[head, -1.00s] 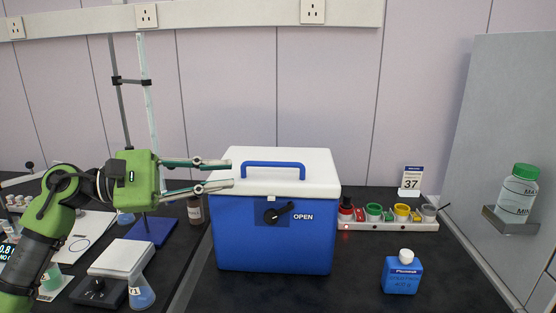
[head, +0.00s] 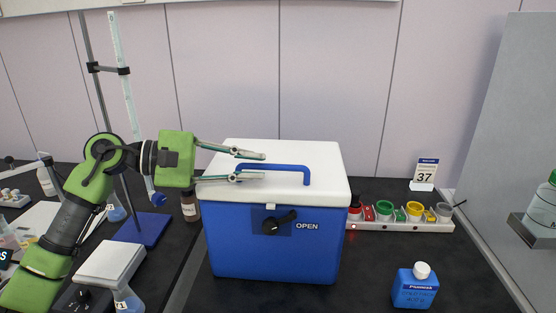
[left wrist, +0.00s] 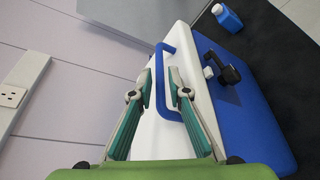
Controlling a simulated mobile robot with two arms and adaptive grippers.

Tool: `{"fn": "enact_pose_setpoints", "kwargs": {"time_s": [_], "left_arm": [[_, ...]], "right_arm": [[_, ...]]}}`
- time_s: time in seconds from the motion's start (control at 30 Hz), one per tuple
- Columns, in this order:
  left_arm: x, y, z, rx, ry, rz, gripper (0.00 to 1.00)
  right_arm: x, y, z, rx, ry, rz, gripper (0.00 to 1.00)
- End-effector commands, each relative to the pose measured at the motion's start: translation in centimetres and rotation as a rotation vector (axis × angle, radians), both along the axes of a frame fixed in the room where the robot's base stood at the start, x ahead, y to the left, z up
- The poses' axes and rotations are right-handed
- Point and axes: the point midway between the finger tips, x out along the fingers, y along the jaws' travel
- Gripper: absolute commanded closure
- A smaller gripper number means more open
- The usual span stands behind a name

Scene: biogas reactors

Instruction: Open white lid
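The blue cooler box (head: 270,245) stands on the dark bench, with its white lid (head: 325,190) closed. A blue handle (head: 285,168) is on top of the lid. A black latch (head: 279,222) sits on the front beside the word OPEN. My left gripper (head: 263,166) is open above the left part of the lid, its fingers pointing right at the handle's left part. In the left wrist view, the handle's bar (left wrist: 162,64) runs between the two parted fingertips (left wrist: 164,90); contact cannot be told. My right gripper is not in view.
A blue bottle with a white cap (head: 415,287) stands front right. A rack of coloured cups (head: 400,222) and a sign reading 37 (head: 424,174) are right of the box. A stand with a blue base (head: 143,228) and a brown bottle (head: 190,206) are left.

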Motion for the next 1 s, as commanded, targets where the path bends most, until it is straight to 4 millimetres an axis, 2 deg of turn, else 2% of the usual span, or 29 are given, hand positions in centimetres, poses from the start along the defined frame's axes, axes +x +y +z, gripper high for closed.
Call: {"fn": "enact_pose_setpoints", "kwargs": {"time_s": [0.1,0.33,0.7,0.73,0.8,1.0], "left_arm": [[0.7,-2.3,-0.2,-0.003,0.001,-0.003,0.83],[1.7,-4.8,-0.9,-0.002,-0.001,0.0,0.83],[1.9,-5.4,-1.3,-0.001,0.0,0.001,0.83],[1.9,-5.4,-1.3,-0.001,0.0,0.001,0.86],[1.9,-5.4,-1.3,-0.001,0.0,0.001,1.0],[1.9,-5.4,-1.2,0.0,0.001,0.0,1.0]], "right_arm": [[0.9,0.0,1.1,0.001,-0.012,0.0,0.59],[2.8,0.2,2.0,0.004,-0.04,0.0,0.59],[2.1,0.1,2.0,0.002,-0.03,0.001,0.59],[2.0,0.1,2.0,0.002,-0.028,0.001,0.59],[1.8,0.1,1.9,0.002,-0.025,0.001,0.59],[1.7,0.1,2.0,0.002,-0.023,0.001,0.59]]}}
